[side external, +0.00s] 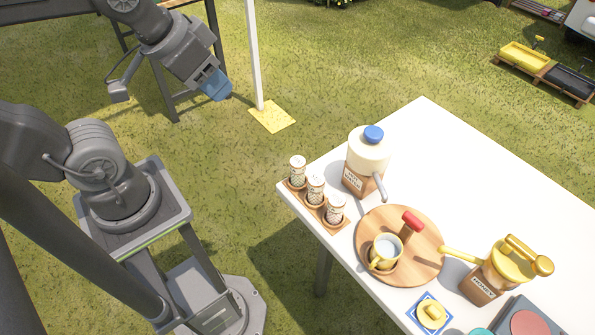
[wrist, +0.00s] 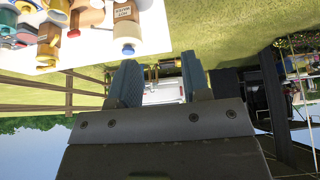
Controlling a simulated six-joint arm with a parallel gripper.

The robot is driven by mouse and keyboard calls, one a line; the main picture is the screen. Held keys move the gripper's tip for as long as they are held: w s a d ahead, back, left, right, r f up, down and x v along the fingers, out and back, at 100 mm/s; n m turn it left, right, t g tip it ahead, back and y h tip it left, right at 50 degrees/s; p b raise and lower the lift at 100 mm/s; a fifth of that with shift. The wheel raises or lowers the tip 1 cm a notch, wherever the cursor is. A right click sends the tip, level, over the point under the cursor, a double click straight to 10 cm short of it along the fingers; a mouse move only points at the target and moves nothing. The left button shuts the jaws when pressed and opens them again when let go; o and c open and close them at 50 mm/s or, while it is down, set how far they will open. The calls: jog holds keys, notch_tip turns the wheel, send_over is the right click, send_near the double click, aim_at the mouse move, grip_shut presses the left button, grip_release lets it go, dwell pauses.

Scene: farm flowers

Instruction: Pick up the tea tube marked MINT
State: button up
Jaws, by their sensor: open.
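Three white patterned tea tubes stand upright in a wooden rack at the left corner of the white table in the side view: a back tube (side external: 298,169), a middle tube (side external: 316,188) and a front tube (side external: 336,208). Their labels are too small to read, so I cannot tell which is marked MINT. My gripper (side external: 216,86) is up at the left, over the grass and well apart from the tubes. In the wrist view my gripper's blue fingers (wrist: 160,85) are spread with nothing between them. I cannot make out the tubes in the wrist view.
A round wooden board (side external: 420,265) holds a yellow cup (side external: 385,252) and a red-handled item. A honey pot (side external: 497,268) stands at right. The table's back (side external: 430,130) is clear.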

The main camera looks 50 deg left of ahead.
jog(key=shift+o, duration=0.4)
jog(key=o, duration=0.4)
jog(key=m+g, duration=0.6)
jog(key=m, duration=1.4)
send_over(299, 162)
notch_tip(299, 162, down, 12)
notch_tip(299, 162, down, 14)
jog(key=shift+r, duration=0.1)
